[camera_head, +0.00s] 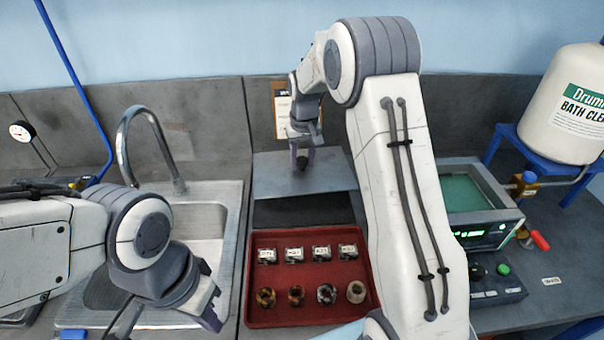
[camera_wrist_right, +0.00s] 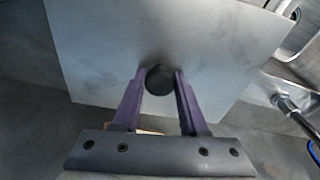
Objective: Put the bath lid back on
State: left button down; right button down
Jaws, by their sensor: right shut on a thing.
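The bath lid (camera_head: 330,178) is a flat grey plate with a dark round knob, behind the red tray in the head view. In the right wrist view the lid (camera_wrist_right: 215,45) fills the upper middle, and its black knob (camera_wrist_right: 160,80) sits between two purple fingers. My right gripper (camera_head: 302,160) is shut on that knob; it also shows in the wrist view (camera_wrist_right: 159,85). Whether the lid touches the bench cannot be told. The bath (camera_head: 462,192), an open tank of green liquid, stands at the right. My left gripper (camera_head: 212,300) hangs near the sink's front; its fingertips are unclear.
A red tray (camera_head: 312,282) holds several labelled blocks and several round parts. A sink (camera_head: 205,225) with a tall faucet (camera_head: 124,140) is at the left. A white bath cleaner drum (camera_head: 560,105) stands on a blue stand (camera_head: 510,140) right of the bath. My right arm crosses between lid and bath.

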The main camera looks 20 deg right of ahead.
aim_at(301, 158)
jog(key=shift+r+p, duration=0.35)
jog(key=shift+r, duration=0.45)
jog(key=shift+r+p, duration=1.15)
jog(key=shift+r, duration=0.05)
